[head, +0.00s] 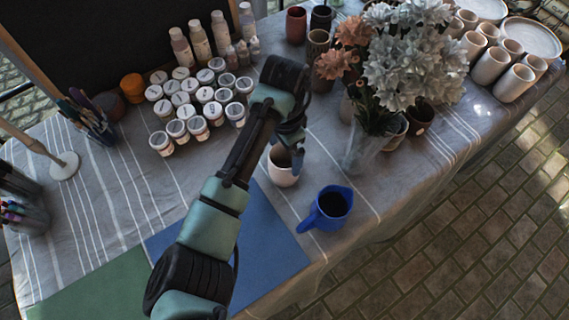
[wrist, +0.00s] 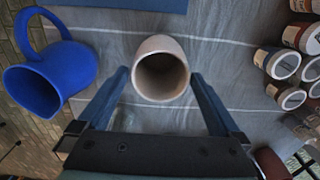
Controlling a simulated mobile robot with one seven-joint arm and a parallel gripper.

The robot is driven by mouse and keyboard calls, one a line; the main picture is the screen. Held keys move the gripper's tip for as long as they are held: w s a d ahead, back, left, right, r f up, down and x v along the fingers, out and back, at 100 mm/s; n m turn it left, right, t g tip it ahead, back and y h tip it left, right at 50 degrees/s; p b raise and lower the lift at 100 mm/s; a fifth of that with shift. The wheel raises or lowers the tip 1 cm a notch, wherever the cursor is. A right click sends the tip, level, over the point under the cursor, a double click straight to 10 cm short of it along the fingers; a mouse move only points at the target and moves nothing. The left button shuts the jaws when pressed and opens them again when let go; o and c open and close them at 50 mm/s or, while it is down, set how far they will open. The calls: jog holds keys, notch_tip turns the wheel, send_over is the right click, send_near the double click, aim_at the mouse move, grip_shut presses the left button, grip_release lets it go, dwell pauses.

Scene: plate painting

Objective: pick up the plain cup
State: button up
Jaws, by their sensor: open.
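The plain cup (head: 281,172) is a pale, off-white cup standing upright on the striped tablecloth, by the upper edge of the blue mat. In the wrist view the plain cup (wrist: 161,70) shows its open mouth and lies between and just beyond my fingertips. My gripper (wrist: 160,83) is open, with one finger to each side of the cup and gaps showing on both sides. In the head view my gripper (head: 291,150) is over the cup and hides part of its rim.
A blue jug (head: 329,208) stands close to the right of the cup; it also shows in the wrist view (wrist: 52,76). Several paint jars (head: 197,103) stand to the left. A glass vase of flowers (head: 362,152) is at the right. The blue mat (head: 265,245) is bare in front.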

notch_tip(320, 180, down, 2)
jog(key=shift+f, duration=0.1)
grip_shut()
dwell(0.5)
